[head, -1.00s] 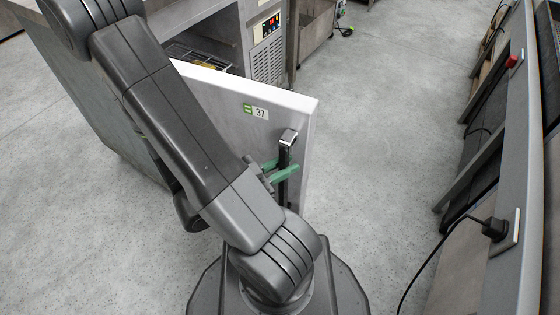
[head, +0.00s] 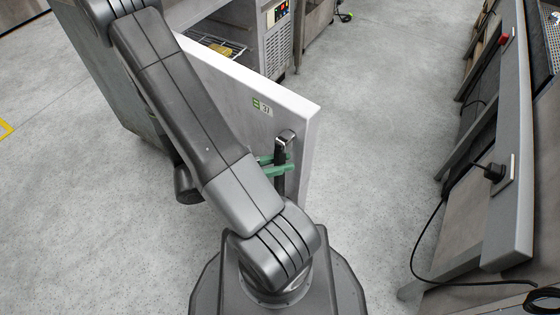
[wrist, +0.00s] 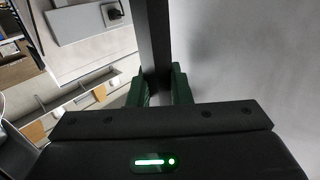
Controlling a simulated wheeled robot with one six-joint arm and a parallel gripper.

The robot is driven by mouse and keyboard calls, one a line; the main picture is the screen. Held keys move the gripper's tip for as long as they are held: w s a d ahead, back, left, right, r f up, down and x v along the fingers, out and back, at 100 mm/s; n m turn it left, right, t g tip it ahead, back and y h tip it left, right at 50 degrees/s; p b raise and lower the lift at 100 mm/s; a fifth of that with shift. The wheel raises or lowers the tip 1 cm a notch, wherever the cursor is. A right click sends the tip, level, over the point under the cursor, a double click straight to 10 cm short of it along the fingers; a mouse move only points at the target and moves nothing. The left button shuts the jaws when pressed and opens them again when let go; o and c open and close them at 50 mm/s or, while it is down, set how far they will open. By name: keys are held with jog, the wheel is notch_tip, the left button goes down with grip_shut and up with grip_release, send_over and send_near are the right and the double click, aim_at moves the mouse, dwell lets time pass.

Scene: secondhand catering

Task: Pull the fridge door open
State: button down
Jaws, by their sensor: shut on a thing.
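The fridge door (head: 236,92) stands swung out from the steel fridge counter, and part of the interior with a wire shelf (head: 215,42) shows behind it. A dark vertical handle (head: 281,160) is on the door's face near its free edge, below a small number label. My gripper (head: 274,165) has green fingers shut on the handle. In the wrist view the handle (wrist: 153,38) runs up from between the green fingers (wrist: 162,88), with the pale door face (wrist: 240,60) to the right. My arm hides the lower left part of the door.
A steel bench (head: 505,190) with a plug and a black cable (head: 425,235) runs along the right. The cable trails onto the floor at lower right. Grey floor (head: 385,110) between door and bench is clear.

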jog(key=shift+f, duration=0.1)
jog(key=c, duration=1.7)
grip_release()
jog(key=shift+a, duration=0.1)
jog(key=p+v, duration=0.3)
jog(key=v, duration=1)
jog(key=shift+s+a, duration=0.1)
jog(key=shift+a, duration=0.2)
jog(key=shift+d, duration=0.1)
jog(key=b+x, duration=0.3)
jog(key=x, duration=1)
jog(key=shift+d, duration=0.35)
jog(key=shift+w+a, duration=0.1)
jog(key=shift+w, duration=0.1)
